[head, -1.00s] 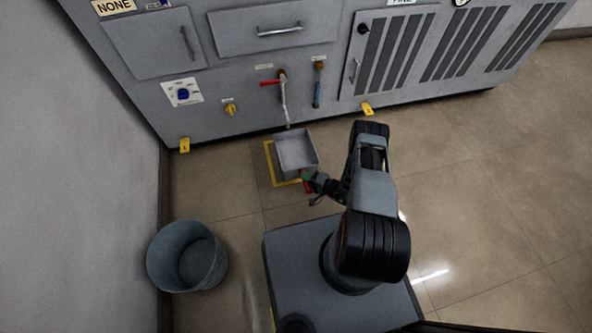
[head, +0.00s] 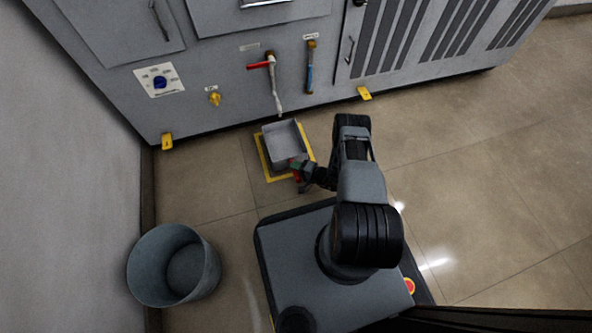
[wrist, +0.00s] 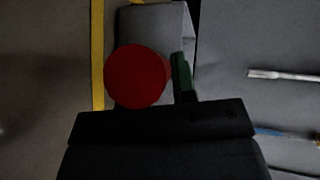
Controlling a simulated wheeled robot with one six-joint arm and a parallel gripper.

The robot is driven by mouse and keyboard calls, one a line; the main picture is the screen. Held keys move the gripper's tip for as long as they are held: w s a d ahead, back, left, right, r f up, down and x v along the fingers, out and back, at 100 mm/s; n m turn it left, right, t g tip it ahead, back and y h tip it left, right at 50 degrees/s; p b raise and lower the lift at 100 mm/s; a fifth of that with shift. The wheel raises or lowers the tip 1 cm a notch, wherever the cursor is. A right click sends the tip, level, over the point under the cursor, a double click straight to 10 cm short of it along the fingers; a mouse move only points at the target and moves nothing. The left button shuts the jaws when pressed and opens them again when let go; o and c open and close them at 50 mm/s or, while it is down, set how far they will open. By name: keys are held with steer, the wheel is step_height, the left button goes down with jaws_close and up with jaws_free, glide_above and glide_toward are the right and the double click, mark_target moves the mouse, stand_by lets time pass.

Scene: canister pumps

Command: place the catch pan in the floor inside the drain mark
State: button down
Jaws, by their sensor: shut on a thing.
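The catch pan (head: 283,142) is a grey, open, empty box in front of the grey cabinet. The drain mark (head: 262,157) is a yellow outline on the floor, showing at the pan's left, near and right sides. The pan appears over the marked area, towards its far part; I cannot tell whether it touches the floor. My gripper (head: 298,170) is shut on the pan at its near right corner. In the wrist view, a red round part (wrist: 135,77) and a green piece (wrist: 183,77) show in front of the pan (wrist: 152,20). The mark's far edge is hidden.
A red-handled valve with a spout (head: 275,85) hangs just beyond the pan, beside a blue-handled one (head: 310,68). A yellow knob (head: 214,99) and yellow feet (head: 167,141) are on the cabinet. A grey bucket (head: 146,270) stands at left.

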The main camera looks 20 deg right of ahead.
steer(key=shift+f, duration=0.1)
steer(key=c, duration=0.9)
jaws_free()
steer(key=shift+f, duration=0.1)
